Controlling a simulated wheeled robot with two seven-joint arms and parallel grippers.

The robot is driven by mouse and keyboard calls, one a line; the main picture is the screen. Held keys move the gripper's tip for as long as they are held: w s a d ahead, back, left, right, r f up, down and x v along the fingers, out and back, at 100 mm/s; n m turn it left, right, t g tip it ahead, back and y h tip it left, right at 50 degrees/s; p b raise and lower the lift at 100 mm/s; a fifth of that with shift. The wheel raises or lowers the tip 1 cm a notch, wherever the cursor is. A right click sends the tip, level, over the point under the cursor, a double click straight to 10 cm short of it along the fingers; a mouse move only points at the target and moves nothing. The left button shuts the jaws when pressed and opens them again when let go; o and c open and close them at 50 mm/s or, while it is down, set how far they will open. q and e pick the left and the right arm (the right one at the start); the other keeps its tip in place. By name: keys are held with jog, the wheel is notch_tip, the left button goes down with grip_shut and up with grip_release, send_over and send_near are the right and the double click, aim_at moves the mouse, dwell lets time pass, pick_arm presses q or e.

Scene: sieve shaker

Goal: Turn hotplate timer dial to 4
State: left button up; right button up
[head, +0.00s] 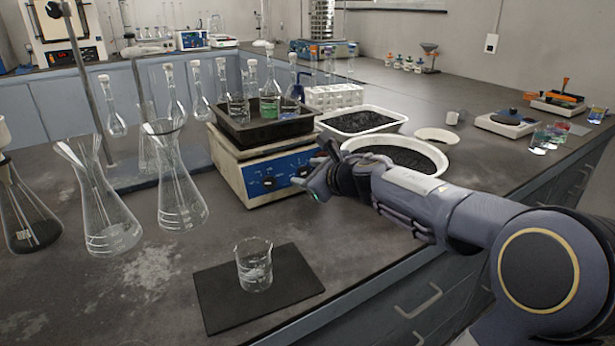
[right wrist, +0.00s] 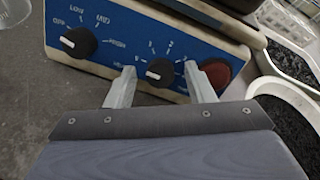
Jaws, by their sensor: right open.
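The hotplate (head: 250,180) stands mid-bench with a blue front panel (right wrist: 125,38) and a dark tray on top. In the right wrist view its left dial (right wrist: 78,42) is marked OFF, LOW, MID, HIGH. The timer dial (right wrist: 160,72) is black with a white pointer line and numbers around it. Its pointer is toward the left. My right gripper (right wrist: 162,82) is open, with one finger on each side of the timer dial; I cannot tell whether they touch it. In the head view the right gripper (head: 318,180) is at the panel's right end and hides part of it. My left gripper is not in view.
A red switch (right wrist: 214,72) sits just right of the timer dial, close to the right finger. A beaker (head: 254,265) stands on a dark mat (head: 215,305) in front. White basins (head: 435,160) of dark grains stand right of the hotplate. Glass flasks (head: 180,190) stand left.

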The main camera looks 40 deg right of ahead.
jog(key=shift+w, duration=0.2)
jog(key=shift+c, duration=0.4)
jog(key=c, duration=0.9)
